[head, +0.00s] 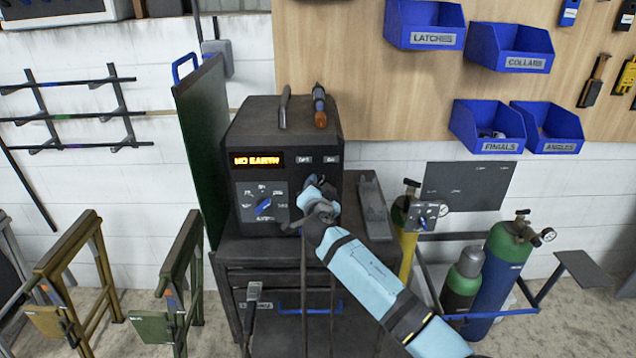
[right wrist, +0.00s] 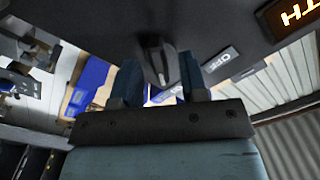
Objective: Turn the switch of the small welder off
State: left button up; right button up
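The small welder (head: 285,130) is a dark box on a cart, with an orange display reading "NO EARTH" and a blue dial knob (head: 264,206) on its front. Two small labels sit at the upper right of its front. My right gripper (head: 312,192) is at the right part of the front, below these labels, and hides what lies behind it. In the right wrist view its two blue fingers (right wrist: 160,78) stand apart. A grey lever-like piece (right wrist: 158,60), probably the switch, shows between them; I cannot tell whether they touch it. My left gripper is not in view.
A green panel (head: 203,150) stands left of the welder. Gas cylinders (head: 500,262) stand at the right. Blue bins (head: 487,127) hang on the wooden wall board. A clamp (head: 253,292) hangs at the front of the cart. Metal stands (head: 75,265) are at the left.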

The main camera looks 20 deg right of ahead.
jog(key=shift+w+d, duration=0.1)
jog(key=shift+w, duration=0.3)
jog(key=shift+c, duration=0.5)
grip_shut()
jog(key=shift+n+b, duration=2.6)
jog(key=shift+n, duration=5.2)
jog(key=shift+f+n, duration=0.1)
jog(key=shift+n, duration=0.2)
